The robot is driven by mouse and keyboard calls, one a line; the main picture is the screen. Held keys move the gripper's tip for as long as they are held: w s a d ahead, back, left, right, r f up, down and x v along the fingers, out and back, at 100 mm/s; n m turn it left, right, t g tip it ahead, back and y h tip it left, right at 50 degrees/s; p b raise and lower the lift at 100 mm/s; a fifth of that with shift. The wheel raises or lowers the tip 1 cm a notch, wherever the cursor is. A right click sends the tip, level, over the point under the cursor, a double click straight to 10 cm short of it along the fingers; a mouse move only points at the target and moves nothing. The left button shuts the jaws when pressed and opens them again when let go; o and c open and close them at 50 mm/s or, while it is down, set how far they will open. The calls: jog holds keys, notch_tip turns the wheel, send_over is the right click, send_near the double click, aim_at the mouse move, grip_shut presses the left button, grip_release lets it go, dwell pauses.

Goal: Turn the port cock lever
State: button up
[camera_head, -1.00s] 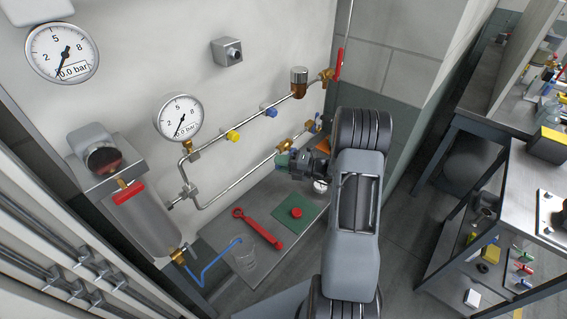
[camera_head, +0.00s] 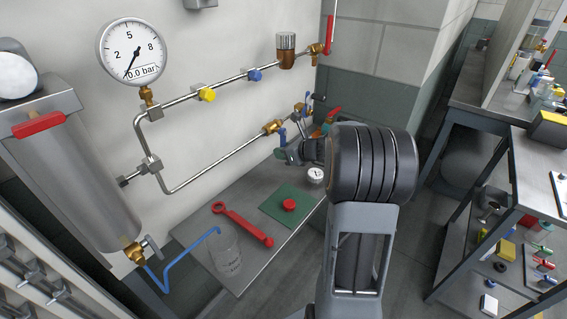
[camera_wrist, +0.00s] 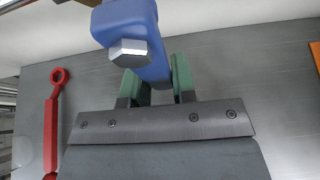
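A blue lever (camera_head: 283,137) is on the brass valve at the right end of the lower pipe. In the wrist view this blue lever (camera_wrist: 130,25) comes down from the top, with a silver hex nut (camera_wrist: 129,52) on its face. My gripper (camera_head: 285,153) is at the lever in the head view. In the wrist view the green fingertips of my gripper (camera_wrist: 163,75) stand on either side of the lever's lower end. The lever partly hides the left finger. I cannot tell whether the fingers press on it.
A bench (camera_head: 205,184) below the pipes holds a red wrench (camera_head: 242,223), a green mat (camera_head: 272,202) with a red cap (camera_head: 289,204), a glass beaker (camera_head: 226,254) and a small gauge (camera_head: 315,175). Other levers (camera_head: 311,106) crowd close to my gripper. A shelf (camera_head: 508,235) stands at right.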

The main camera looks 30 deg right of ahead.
jog(key=o, duration=0.4)
jog(key=shift+r, duration=0.1)
jog(key=shift+o, duration=0.2)
jog(key=shift+s+r, duration=0.1)
jog(key=shift+p+v, duration=0.4)
jog(key=shift+v, duration=0.5)
jog(key=p+v, duration=0.2)
jog(key=v, duration=0.4)
dwell(0.6)
